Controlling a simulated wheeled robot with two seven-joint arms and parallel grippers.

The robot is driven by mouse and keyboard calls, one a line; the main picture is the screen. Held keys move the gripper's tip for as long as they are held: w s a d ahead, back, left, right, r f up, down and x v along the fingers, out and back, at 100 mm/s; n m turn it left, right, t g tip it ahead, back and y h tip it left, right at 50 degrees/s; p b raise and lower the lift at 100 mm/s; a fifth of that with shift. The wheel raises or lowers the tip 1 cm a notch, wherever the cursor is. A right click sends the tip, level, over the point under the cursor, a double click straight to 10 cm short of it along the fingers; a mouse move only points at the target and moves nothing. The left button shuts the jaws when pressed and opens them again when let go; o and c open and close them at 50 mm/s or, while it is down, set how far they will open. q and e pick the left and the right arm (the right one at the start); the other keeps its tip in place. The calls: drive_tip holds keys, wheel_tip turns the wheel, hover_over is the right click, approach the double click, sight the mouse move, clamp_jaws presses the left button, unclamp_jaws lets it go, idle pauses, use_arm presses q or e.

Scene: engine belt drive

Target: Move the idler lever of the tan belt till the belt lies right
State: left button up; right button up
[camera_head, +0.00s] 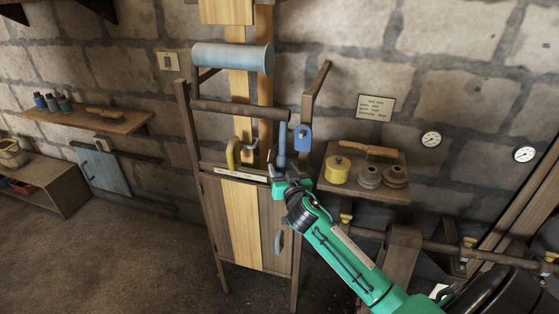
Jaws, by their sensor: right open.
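My right gripper (279,172) is open at the lever's lower end. Whether its fingers are around the lever or beside it is unclear. My left gripper is out of view.
A blue plate (302,138) and a yellow curved handle (234,152) flank the lever area. Dark shafts and posts crowd the lower right.

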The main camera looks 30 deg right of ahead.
drive_tip(key=shift+p+x, duration=0.35)
drive_tip(key=shift+x, duration=1.45)
clamp_jaws()
